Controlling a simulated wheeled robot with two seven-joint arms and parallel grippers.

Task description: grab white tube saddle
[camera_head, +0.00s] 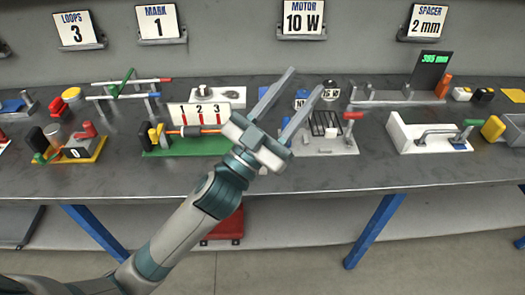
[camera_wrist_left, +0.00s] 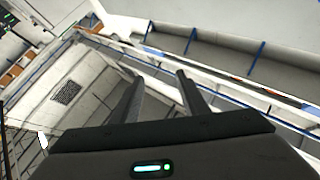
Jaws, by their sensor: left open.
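My left gripper (camera_head: 306,78) reaches over the bench from the front in the head view. Its two long fingers are apart, with nothing visible between them, and point up toward the back wall. In the left wrist view the same open fingers (camera_wrist_left: 158,77) show against the room, with no bench fixture clearly visible. No part is plainly recognisable as the white tube saddle. A white block fixture (camera_head: 401,133) with a grey bar and green-handled clamp stands on the bench right of my gripper. A white plate (camera_head: 215,97) with small grey parts lies further back left. My right gripper is not in view.
The dark bench (camera_head: 290,186) carries several fixtures. A green-based fixture (camera_head: 190,148) with numbered card is left of my gripper; a white-based one with a black rack (camera_head: 325,122) is close on its right. Signs hang behind, including "MOTOR 10 W" (camera_head: 303,16). The front strip is mostly clear.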

